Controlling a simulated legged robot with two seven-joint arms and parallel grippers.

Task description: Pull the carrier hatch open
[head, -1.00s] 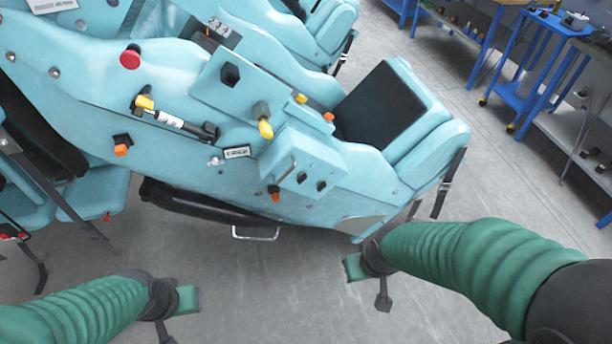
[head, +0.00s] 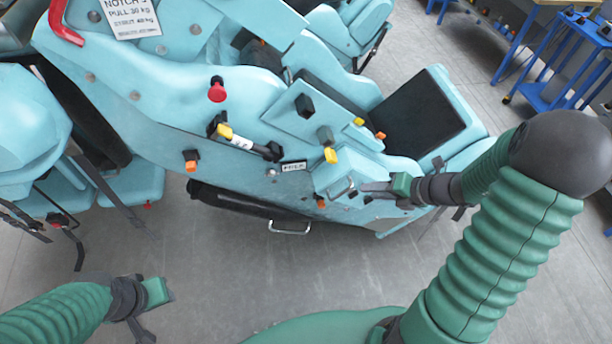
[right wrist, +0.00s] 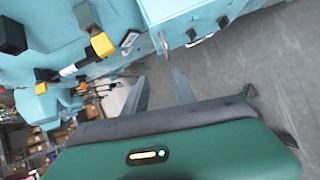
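The carrier (head: 150,90) is a light blue coaster seat unit lying across the head view. A box-shaped panel (head: 352,172) with a thin metal handle (head: 340,187) and dark knobs projects from its lower side; I cannot tell for sure that this is the hatch, and it looks closed. My right gripper (head: 368,189) is just right of that handle in the head view. In the right wrist view its two fingers (right wrist: 160,90) are apart with nothing between them, and the panel (right wrist: 195,12) is beyond them. My left gripper (head: 158,300) hangs low at the left, away from the carrier.
Blue workbenches (head: 560,70) stand at the back right. The grey floor (head: 240,290) in front is clear.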

